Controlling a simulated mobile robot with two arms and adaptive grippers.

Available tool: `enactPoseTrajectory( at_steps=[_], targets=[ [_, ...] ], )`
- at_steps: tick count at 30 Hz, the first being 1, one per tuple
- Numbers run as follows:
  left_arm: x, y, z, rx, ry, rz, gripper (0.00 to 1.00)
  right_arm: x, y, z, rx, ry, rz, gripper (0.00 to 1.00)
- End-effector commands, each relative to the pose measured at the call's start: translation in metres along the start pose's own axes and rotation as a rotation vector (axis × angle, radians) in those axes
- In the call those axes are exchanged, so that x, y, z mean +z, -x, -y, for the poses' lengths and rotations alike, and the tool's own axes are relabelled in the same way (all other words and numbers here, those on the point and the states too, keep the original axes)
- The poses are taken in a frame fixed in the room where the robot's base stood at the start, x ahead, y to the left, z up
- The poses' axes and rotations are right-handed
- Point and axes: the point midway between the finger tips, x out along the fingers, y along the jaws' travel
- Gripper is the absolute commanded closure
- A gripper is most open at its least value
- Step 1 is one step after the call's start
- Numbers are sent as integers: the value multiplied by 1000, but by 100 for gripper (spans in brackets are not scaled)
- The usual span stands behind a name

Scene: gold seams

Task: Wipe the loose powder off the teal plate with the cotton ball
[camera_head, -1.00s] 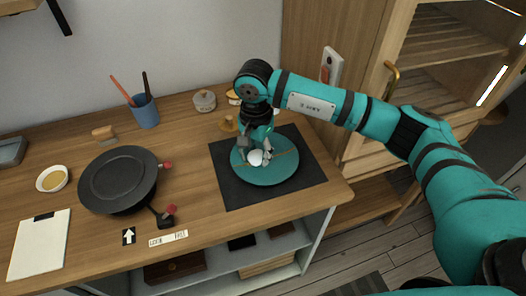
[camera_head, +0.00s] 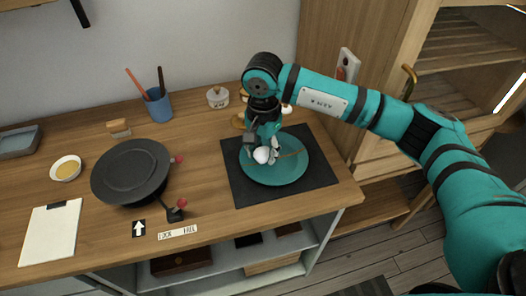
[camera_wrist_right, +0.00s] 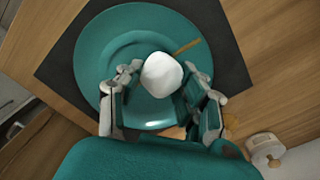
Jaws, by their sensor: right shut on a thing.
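The teal plate (camera_head: 292,174) lies flat on a dark mat on the counter; it also shows in the wrist view (camera_wrist_right: 100,52). A gold seam (camera_wrist_right: 187,46) runs in from its edge. My right gripper (camera_head: 264,152) is over the plate's left part, pointing down, its fingers shut on the white cotton ball (camera_head: 261,155). In the wrist view the cotton ball (camera_wrist_right: 162,75) sticks out between the fingertips, over the plate. Whether it touches the plate is hard to tell. I cannot make out loose powder clearly. My left gripper is out of view.
The dark mat (camera_head: 318,182) has bare room around the plate. A black round wheel-like disc (camera_head: 130,168) stands to the left, with a blue cup (camera_head: 158,105) behind. A small lidded jar (camera_head: 218,97) stands behind the mat. A wooden cabinet is on the right.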

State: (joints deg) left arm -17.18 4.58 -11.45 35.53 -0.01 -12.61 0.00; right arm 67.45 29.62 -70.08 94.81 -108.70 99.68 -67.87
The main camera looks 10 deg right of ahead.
Motion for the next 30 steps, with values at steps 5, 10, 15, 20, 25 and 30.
enactPoseTrajectory(
  at_steps=[5,10,15,20,25,30],
  targets=[
    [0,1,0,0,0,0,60,-1,2,0,-1,-2,-1,89],
    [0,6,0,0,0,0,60,-2,14,1,-4,-2,-3,89],
    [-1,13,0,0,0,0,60,-2,31,0,-3,-2,-3,89],
    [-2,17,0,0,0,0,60,-2,45,0,-3,-3,-4,89],
    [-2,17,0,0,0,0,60,-2,46,0,-2,-3,-2,89],
    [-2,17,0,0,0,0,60,-2,46,0,-2,-3,-3,89]
  ],
)
